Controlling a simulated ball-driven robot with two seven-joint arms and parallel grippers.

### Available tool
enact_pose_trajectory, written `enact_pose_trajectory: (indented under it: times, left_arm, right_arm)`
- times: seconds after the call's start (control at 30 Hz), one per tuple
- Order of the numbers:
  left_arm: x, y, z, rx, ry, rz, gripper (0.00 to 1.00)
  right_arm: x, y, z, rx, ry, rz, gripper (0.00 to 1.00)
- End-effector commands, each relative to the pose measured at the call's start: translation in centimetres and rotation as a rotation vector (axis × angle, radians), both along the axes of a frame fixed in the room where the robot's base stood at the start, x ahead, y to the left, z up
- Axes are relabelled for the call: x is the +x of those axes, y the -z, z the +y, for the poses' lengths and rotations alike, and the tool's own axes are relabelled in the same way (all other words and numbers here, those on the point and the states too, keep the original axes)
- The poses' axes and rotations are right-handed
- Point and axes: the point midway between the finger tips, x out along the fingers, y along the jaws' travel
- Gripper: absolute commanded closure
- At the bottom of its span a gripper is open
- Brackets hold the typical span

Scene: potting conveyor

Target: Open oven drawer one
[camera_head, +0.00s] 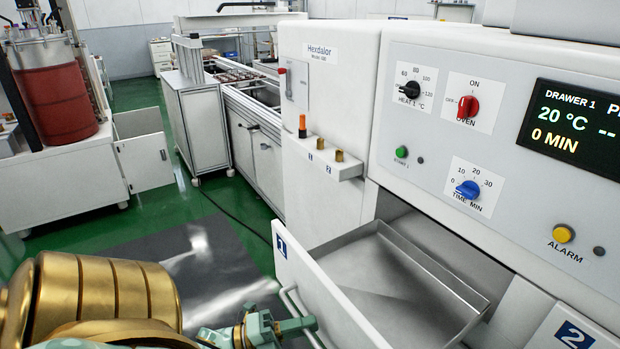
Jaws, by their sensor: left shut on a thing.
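Oven drawer one (330,290), with a white front marked with a blue "1" plate, stands pulled out of the oven. Its empty metal tray (400,282) shows inside. A pale bar handle (288,296) runs along the outer face of the front. My left gripper (300,326), green and brass, is at the handle at the bottom of the view, shut on it. The exact grip is partly hidden at the picture's lower edge. My right gripper is not in view.
The oven panel (480,150) above has knobs and a display reading "DRAWER 1, 20 °C, 0 MIN". Drawer two (545,335) is at the lower right. A cabinet with an open door (145,160) stands at the left. Dark floor (215,262) lies in front of the drawer.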

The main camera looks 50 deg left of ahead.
Motion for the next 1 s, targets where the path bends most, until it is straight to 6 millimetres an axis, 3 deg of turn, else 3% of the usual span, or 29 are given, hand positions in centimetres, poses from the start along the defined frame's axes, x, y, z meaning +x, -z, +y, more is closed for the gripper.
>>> enact_pose_trajectory:
  times: [0.27, 0.3, 0.33, 0.37, 0.8, 1.0]
  left_arm:
    - [0.0, 0.2, 0.0, 0.002, 0.001, 0.004, 1.0]
    - [0.0, 0.2, 0.0, 0.002, 0.001, 0.004, 0.76]
    - [0.0, 0.1, 0.0, 0.002, 0.001, 0.004, 0.68]
    - [0.0, 0.1, 0.0, 0.002, 0.001, 0.003, 0.66]
    - [-0.1, 0.1, 0.1, 0.001, 0.0, 0.002, 0.66]
    - [-2.5, 0.7, 1.3, 0.001, -0.002, 0.006, 0.66]
  right_arm:
    - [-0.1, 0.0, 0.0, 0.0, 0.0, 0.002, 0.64]
    - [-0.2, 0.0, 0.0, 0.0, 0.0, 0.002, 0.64]
    - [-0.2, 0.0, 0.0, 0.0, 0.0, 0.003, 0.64]
    - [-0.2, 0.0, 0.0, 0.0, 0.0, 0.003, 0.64]
    - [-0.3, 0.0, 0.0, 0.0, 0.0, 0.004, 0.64]
    - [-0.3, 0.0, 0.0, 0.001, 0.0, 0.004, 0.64]
